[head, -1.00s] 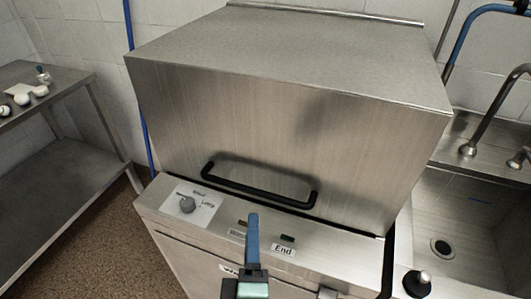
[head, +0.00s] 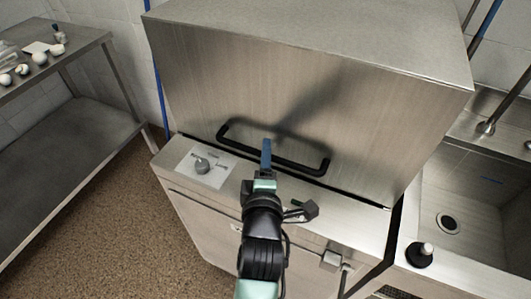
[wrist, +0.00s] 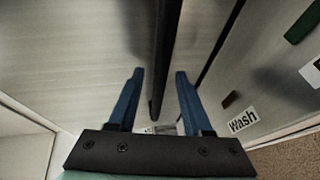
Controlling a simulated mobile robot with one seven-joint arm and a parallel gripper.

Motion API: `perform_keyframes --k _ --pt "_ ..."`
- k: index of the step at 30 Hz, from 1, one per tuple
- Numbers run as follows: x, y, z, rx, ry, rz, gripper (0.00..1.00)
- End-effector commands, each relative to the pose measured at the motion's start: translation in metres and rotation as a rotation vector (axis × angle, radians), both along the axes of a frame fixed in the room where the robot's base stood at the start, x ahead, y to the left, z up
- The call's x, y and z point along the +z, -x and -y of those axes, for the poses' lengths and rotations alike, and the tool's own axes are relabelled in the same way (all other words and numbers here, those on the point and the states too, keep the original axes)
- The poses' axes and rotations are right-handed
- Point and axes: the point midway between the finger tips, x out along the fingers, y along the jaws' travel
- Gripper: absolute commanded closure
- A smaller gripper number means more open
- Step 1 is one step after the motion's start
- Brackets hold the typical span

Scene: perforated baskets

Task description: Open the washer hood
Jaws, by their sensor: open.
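The washer hood (head: 300,90) is a large brushed-steel box cover, and it is down on the washer body (head: 235,220). Its black bar handle (head: 300,165) runs along the lower front of the hood. My gripper (head: 266,146) is at the middle of the handle in the head view, and its blue fingers hide part of the bar. In the wrist view my gripper (wrist: 159,72) is open, with a blue finger on each side of the handle (wrist: 163,40). The bar lines up between the fingers without visible contact; how deep it sits between them is hard to tell.
A steel sink (head: 470,190) stands close on the right. A steel shelf table (head: 80,45) with small white items stands at the left, with open floor between.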

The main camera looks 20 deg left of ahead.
Motion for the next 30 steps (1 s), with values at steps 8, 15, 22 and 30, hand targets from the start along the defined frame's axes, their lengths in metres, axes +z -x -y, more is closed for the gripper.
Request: perform_keyframes --k 8,15,22,30 --pt "-0.0013 -0.0075 -0.0033 0.001 0.0 0.0 0.5" --pt "-0.0011 -0.0073 -0.0031 0.0 -0.001 0.0 0.68" --pt "-0.0011 -0.0072 -0.0029 0.0 -0.001 0.0 1.0" --pt "-0.0012 -0.0072 -0.0028 0.0 -0.001 0.0 1.0"
